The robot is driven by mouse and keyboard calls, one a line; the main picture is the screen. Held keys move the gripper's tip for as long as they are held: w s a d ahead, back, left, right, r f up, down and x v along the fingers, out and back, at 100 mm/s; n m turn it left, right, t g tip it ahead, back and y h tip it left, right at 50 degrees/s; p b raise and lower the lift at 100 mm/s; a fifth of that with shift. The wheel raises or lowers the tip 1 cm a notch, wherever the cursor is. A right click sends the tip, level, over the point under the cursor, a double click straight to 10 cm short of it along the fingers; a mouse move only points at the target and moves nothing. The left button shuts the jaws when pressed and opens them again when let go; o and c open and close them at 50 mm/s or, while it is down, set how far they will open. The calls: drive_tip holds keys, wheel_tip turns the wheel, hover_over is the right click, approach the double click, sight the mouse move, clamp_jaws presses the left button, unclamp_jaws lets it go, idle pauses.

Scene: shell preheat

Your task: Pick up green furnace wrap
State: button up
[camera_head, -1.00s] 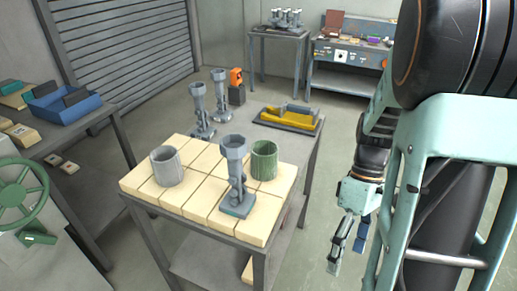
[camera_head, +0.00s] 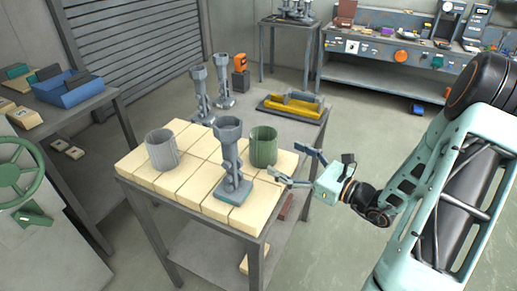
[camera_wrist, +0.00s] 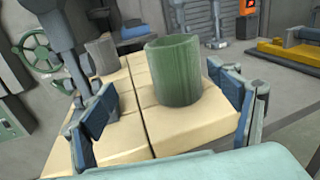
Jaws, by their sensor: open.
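The green furnace wrap (camera_head: 263,147) is an upright, open-topped green cylinder on the cream bricks at the right side of the table. It also shows in the wrist view (camera_wrist: 174,72), ahead of and between my open fingers. My gripper (camera_head: 292,168) is open and empty just to the right of the wrap, pointing left at it. In the wrist view my gripper (camera_wrist: 165,118) shows its two blue-padded fingers spread wide, one on each side. No contact with the wrap is clear.
A grey metal stand (camera_head: 230,165) stands close left of the wrap, with a grey cylinder (camera_head: 162,149) further left. Cream bricks (camera_head: 195,185) cover the table's near part. A yellow tool in a tray (camera_head: 292,106) lies behind. The floor right of the table is free.

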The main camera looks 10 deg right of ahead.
sight(254, 134)
drive_tip(key=shift+w+d+m+t+h, duration=0.4)
drive_tip(key=shift+w+d+m+t, duration=0.1)
drive_tip(key=shift+w+m, duration=0.25)
drive_tip(key=p+x, duration=0.1)
drive_tip(key=x, duration=0.9)
drive_tip(key=shift+a+p, duration=0.15)
drive_tip(key=shift+p, duration=0.2)
drive_tip(key=shift+c, duration=0.4)
drive_tip(key=c, duration=1.2)
drive_tip(key=shift+o, duration=0.2)
